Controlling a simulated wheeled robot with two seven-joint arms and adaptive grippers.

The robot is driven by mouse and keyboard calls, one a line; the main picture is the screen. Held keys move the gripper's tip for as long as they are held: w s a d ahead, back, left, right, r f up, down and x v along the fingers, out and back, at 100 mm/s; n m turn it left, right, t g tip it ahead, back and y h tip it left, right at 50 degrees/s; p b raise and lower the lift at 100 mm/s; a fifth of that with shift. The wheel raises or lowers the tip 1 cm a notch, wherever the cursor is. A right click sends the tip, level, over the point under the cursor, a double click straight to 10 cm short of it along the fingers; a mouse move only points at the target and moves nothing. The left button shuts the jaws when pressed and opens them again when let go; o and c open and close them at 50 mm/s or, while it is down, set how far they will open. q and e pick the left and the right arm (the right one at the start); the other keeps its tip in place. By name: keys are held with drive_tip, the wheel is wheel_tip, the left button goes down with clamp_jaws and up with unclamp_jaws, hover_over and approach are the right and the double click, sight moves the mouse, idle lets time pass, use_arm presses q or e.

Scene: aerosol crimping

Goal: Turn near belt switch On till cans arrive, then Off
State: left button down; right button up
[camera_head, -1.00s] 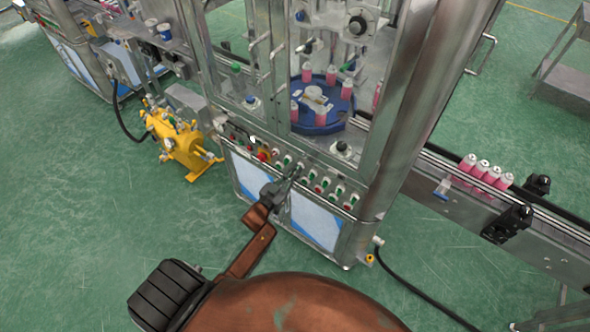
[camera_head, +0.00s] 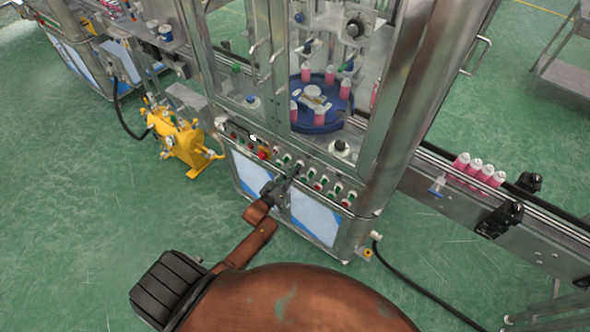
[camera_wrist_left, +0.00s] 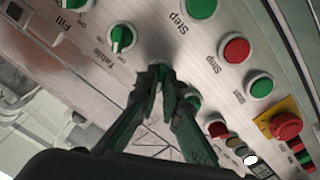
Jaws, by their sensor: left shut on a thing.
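My left gripper (camera_head: 290,177) reaches the front control panel (camera_head: 262,149) of the crimping machine. In the left wrist view its fingers (camera_wrist_left: 161,72) are closed together at a panel switch, which they mostly hide; its label and position cannot be read. Several pink cans (camera_head: 480,170) stand in a row on the conveyor belt (camera_head: 440,163) right of the machine. More pink cans (camera_head: 345,89) stand around the blue turntable (camera_head: 318,124) inside. My right gripper is not in view.
Near the fingers are a green button (camera_wrist_left: 201,7), a red button (camera_wrist_left: 235,50), another green button (camera_wrist_left: 261,86) and a red emergency stop (camera_wrist_left: 286,126) on yellow. A yellow pump (camera_head: 180,140) stands left of the machine. The green floor in front is clear.

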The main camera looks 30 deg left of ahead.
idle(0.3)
use_arm(q)
drive_tip(key=c, duration=2.1)
unclamp_jaws()
drive_tip(key=s+a, duration=0.1)
drive_tip(key=s, duration=1.1)
